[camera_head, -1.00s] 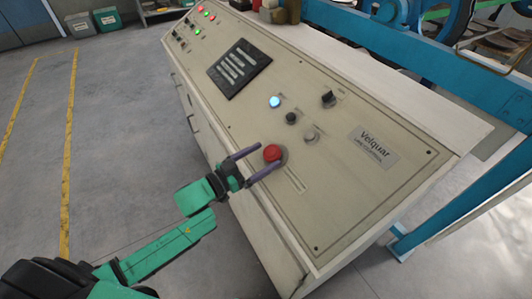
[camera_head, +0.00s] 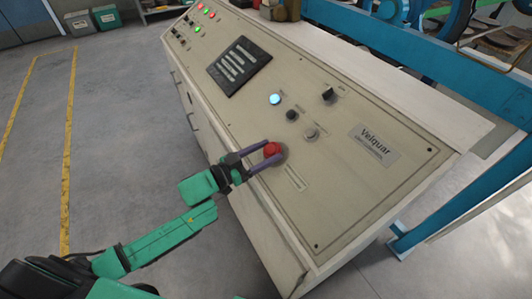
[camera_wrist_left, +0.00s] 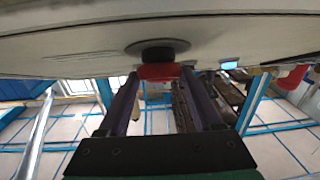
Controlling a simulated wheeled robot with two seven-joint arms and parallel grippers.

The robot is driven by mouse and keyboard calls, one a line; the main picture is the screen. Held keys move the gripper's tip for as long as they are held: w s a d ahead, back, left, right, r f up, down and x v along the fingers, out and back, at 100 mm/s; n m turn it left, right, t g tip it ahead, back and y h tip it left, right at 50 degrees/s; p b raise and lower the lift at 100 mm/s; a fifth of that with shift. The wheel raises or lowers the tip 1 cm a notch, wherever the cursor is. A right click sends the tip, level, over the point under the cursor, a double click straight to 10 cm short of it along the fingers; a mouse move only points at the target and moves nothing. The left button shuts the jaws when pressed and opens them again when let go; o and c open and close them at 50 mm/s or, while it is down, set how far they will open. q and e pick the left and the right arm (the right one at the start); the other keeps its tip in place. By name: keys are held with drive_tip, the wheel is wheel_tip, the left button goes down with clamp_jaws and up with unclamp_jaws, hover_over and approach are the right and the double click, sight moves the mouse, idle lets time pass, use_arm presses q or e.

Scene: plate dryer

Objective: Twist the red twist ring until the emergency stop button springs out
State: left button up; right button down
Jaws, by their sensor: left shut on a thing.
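The red emergency stop button with its twist ring (camera_head: 271,149) stands on the sloping cream control panel (camera_head: 350,195), near its front edge. My left gripper (camera_head: 268,154) reaches it from the left, with one purple finger on each side of the red ring, and is shut on it. In the left wrist view the red ring (camera_wrist_left: 158,72) sits between the tips of the two fingers (camera_wrist_left: 155,85), below a dark collar on the panel. Whether the button is in or out cannot be told. My right gripper is not in view.
A lit blue-white button (camera_head: 275,99), a black knob (camera_head: 292,115), a grey knob (camera_head: 311,133) and a black selector (camera_head: 328,95) sit on the panel beyond the red button. A blue frame (camera_head: 440,60) stands behind. Grey floor (camera_head: 120,150) is clear on the left.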

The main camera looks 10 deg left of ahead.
use_arm(q)
drive_tip(key=m+g+h+b, duration=0.2)
drive_tip(key=m, duration=0.1)
drive_tip(key=m+g+b, duration=0.1)
drive_tip(key=shift+w+a+f+m+h, duration=0.2)
drive_tip(key=shift+w+m+h, duration=0.1)
drive_tip(key=shift+h, duration=0.1)
drive_tip(key=m+g+h+b, duration=0.1)
drive_tip(key=m+g+b, duration=0.2)
drive_tip(key=shift+r+m+g, duration=0.15)
drive_tip(key=shift+m+g, duration=0.25)
drive_tip(key=shift+m+g+h, duration=0.3)
drive_tip(key=o, duration=1.4)
drive_tip(key=shift+r, duration=0.1)
